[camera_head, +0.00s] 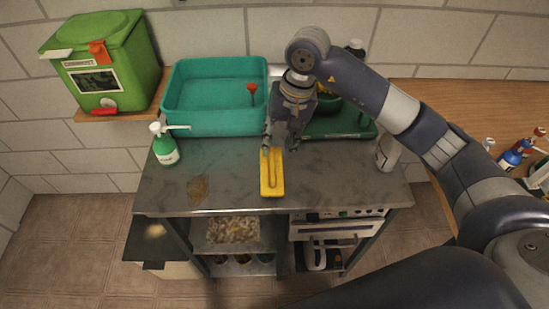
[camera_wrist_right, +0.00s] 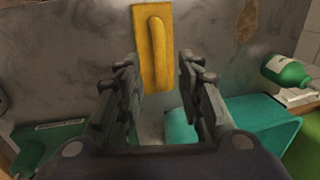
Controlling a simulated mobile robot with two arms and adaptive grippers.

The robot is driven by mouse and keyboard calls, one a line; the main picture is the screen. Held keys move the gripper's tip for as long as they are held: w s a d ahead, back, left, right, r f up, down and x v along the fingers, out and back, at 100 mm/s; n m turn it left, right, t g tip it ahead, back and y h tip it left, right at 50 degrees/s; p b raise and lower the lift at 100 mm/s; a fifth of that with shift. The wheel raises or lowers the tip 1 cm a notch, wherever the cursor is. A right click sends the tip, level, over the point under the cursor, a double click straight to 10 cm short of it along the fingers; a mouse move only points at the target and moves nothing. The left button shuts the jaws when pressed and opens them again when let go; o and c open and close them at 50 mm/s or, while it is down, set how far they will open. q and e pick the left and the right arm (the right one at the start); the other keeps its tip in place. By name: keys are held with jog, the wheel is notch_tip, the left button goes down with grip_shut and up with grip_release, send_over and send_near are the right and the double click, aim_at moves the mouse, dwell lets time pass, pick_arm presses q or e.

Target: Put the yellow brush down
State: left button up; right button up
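The yellow brush (camera_head: 272,180) appears to lie flat on the grey metal worktop (camera_head: 225,175), its long side running toward the front edge. Its handle is a long raised bar, seen in the right wrist view (camera_wrist_right: 158,52). I cannot see bristles. My right gripper (camera_head: 279,148) is at the brush's back end, pointing down. In the wrist view its two fingers (camera_wrist_right: 160,75) are apart, with the lower part of the brush showing between them and no contact visible. My left gripper is not in view.
A teal basin (camera_head: 200,128) stands behind left, and a green tray (camera_head: 340,132) behind right. A green bin (camera_head: 105,60) is at the back left. The front right worktop is clear.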

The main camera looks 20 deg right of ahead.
jog(key=r, duration=0.2)
jog(key=d+r+b, duration=0.1)
jog(key=r, duration=0.2)
jog(key=shift+s, duration=0.15)
jog(key=shift+f, duration=0.15)
